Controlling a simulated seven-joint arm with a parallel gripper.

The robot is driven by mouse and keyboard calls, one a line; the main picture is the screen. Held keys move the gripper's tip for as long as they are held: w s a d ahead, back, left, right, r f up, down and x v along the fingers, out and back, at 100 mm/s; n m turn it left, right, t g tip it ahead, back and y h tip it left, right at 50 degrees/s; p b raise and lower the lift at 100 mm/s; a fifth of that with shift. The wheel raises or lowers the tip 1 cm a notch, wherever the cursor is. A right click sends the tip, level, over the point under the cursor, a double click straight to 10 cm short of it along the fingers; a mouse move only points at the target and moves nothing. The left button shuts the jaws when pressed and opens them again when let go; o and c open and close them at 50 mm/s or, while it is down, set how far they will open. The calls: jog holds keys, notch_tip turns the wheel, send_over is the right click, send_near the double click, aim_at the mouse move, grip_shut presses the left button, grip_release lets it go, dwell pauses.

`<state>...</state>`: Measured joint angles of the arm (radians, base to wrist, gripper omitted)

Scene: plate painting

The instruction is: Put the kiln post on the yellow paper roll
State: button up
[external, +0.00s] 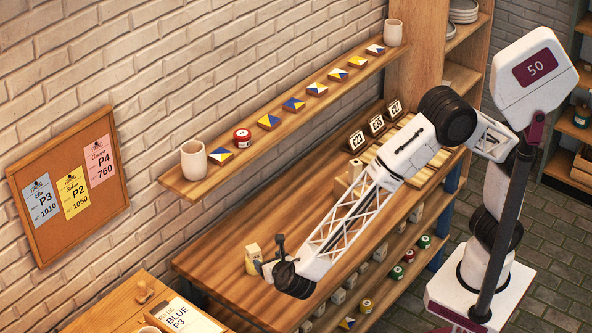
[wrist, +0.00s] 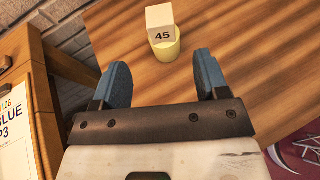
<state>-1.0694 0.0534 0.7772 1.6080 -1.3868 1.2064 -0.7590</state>
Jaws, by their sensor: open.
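A cream block marked 45 (wrist: 160,22), which looks like the kiln post, sits upright on top of a short pale yellow cylinder (wrist: 167,51), which looks like the yellow paper roll. In the external view the block (external: 253,249) and the roll (external: 252,267) stand near the left part of the wooden bench. My gripper (wrist: 162,68) is open, with its two blue fingers apart and nothing between them. In the external view my gripper (external: 268,262) is just right of the stack, apart from it in the wrist view. The roll's lower front is clear of the fingers.
A wall shelf (external: 330,92) with painted tiles and cups runs above the wooden bench (external: 225,262). A slatted rack (external: 425,172) with number cards stands at the bench's far end. A side table (external: 115,310) holds a clipboard (external: 187,318). The bench's middle is mostly clear.

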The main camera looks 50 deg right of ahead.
dwell(0.7)
jog(key=w+d+r+m+g+h, duration=0.1)
jog(key=d+r+m+g, duration=0.3)
jog(key=d, duration=0.8)
jog(key=d+r+m+g, duration=0.2)
jog(key=d+r+m, duration=0.4)
jog(key=d, duration=0.7)
jog(key=w+d+r+m+g+h, duration=0.15)
jog(key=d+r+m, duration=0.35)
jog(key=d, duration=0.7)
jog(key=s+d+r+m+g+y, duration=0.1)
jog(key=s+d+r+m+y, duration=0.1)
jog(key=s+d+m, duration=0.6)
jog(key=s+d+r+m+g+y, duration=0.1)
jog(key=s+d+m+y, duration=0.4)
jog(key=s+d, duration=0.9)
jog(key=shift+s+r+m, duration=0.85)
jog(key=shift+r+m, duration=0.05)
jog(key=shift+m, duration=1)
jog(key=shift+g+y, duration=0.25)
